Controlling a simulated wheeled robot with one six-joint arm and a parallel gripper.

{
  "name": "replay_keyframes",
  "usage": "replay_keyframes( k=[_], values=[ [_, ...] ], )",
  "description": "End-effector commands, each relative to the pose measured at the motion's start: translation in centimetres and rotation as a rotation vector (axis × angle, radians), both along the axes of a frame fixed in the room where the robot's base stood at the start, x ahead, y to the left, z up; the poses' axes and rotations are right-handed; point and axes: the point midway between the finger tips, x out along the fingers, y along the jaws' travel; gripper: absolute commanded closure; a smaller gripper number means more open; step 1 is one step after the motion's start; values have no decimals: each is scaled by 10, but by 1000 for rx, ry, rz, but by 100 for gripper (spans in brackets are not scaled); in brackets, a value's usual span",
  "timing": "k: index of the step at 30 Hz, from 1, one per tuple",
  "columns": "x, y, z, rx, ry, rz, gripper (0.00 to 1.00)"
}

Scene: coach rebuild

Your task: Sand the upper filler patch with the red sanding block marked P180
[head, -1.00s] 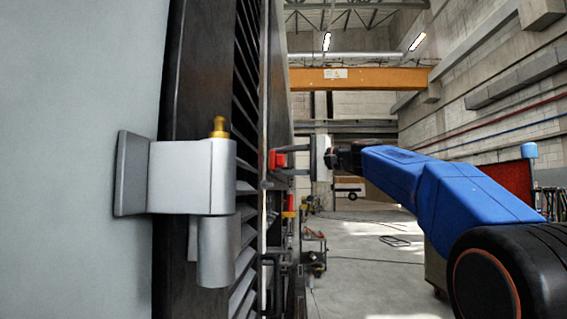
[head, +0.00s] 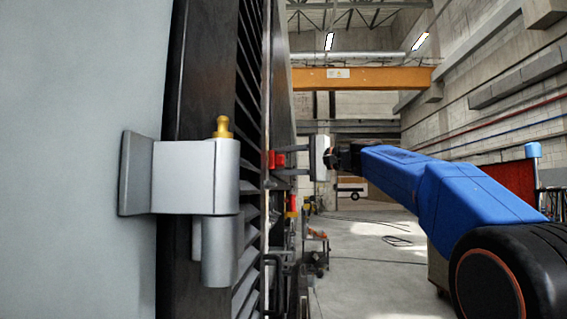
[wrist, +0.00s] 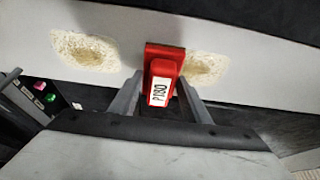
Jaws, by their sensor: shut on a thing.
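The red sanding block (wrist: 165,72) with a white P180 label is between the fingers of my gripper (wrist: 160,98), which is shut on it. In the wrist view the block lies over the pale panel (wrist: 125,62), covering part of the right filler patch (wrist: 207,67). A second rough, cream filler patch (wrist: 86,50) shows uncovered to the left. In the head view the block (head: 279,159) is small, at the dark coach side, with my gripper (head: 284,161) reaching in from the right. I cannot tell whether the block touches the panel.
A grey hinge with a brass fitting (head: 195,180) stands out in the left foreground. Louvres (head: 248,130) run behind it. Another red-topped item (head: 292,203) is below the block.

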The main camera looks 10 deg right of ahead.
Motion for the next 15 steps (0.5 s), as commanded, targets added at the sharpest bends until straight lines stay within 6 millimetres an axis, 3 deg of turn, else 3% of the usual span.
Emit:
replay_keyframes(
  k=[15],
  values=[
    [2,8,0,0,0,0,75]
  ],
)
